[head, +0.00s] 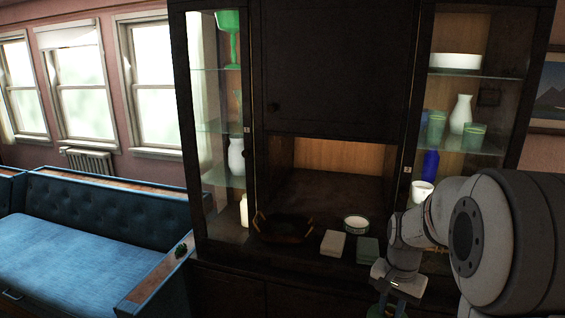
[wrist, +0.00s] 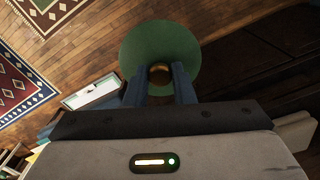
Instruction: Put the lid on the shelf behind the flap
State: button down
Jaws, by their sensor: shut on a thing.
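The lid is a round green disc (wrist: 187,42) with a brass-coloured knob, seen in the wrist view. My gripper (wrist: 159,76) is shut on the knob between its two blue fingers. The cabinet's middle has an open niche with a lit wooden back (head: 345,155). A dark panel (head: 330,190) lies below that back; I cannot tell whether it is the flap or the shelf.
A dark tray with brass handles (head: 282,230), a white-and-green bowl (head: 356,223), a pale box (head: 332,243) and a grey-green box (head: 368,250) stand on the ledge. Glass-fronted side shelves hold vases and cups. A blue sofa (head: 80,225) is at left.

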jog(key=w+a+f+n, duration=0.2)
jog(key=a+f+n, duration=0.2)
jog(key=f, duration=0.6)
jog(key=w+a+f+n+b, duration=0.1)
jog(key=w+a+f+n, duration=0.2)
jog(key=a+f, duration=0.3)
notch_tip(320, 180, down, 4)
jog(key=shift+w+n, duration=0.25)
jog(key=shift+n, duration=0.15)
